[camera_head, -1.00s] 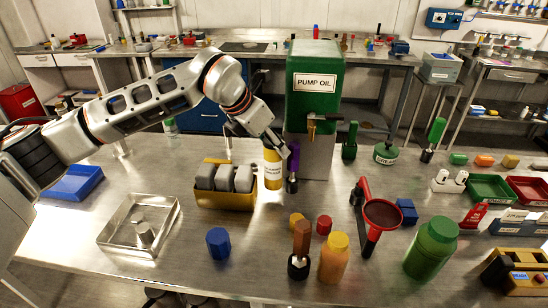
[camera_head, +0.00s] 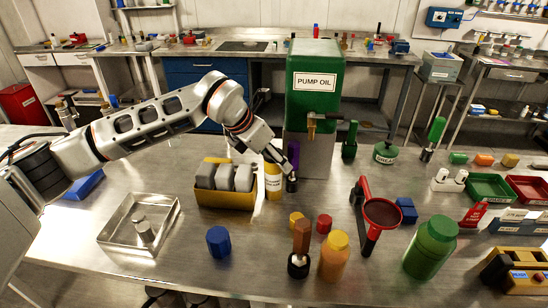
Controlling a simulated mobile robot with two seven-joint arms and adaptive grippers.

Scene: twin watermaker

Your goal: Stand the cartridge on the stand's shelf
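A yellow cartridge with a pale label (camera_head: 272,182) is upright on the steel bench, beside the right end of a yellow bin. My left gripper (camera_head: 284,165) is at its upper right, pointing down, close to a dark tool with a purple handle (camera_head: 293,158). The fingers are small and overlap these things, so I cannot tell whether they are open or touching anything. The green tank marked PUMP OIL (camera_head: 313,85) rests on a grey block (camera_head: 318,158) behind the gripper. I cannot make out which part is the stand's shelf. My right gripper is not in view.
The yellow bin (camera_head: 226,200) holds grey blocks. A steel tray (camera_head: 112,240) with a metal cylinder (camera_head: 143,230) is at left. A blue piece (camera_head: 219,241), an orange bottle (camera_head: 334,256), a red funnel (camera_head: 382,213) and a green jar (camera_head: 431,247) fill the front.

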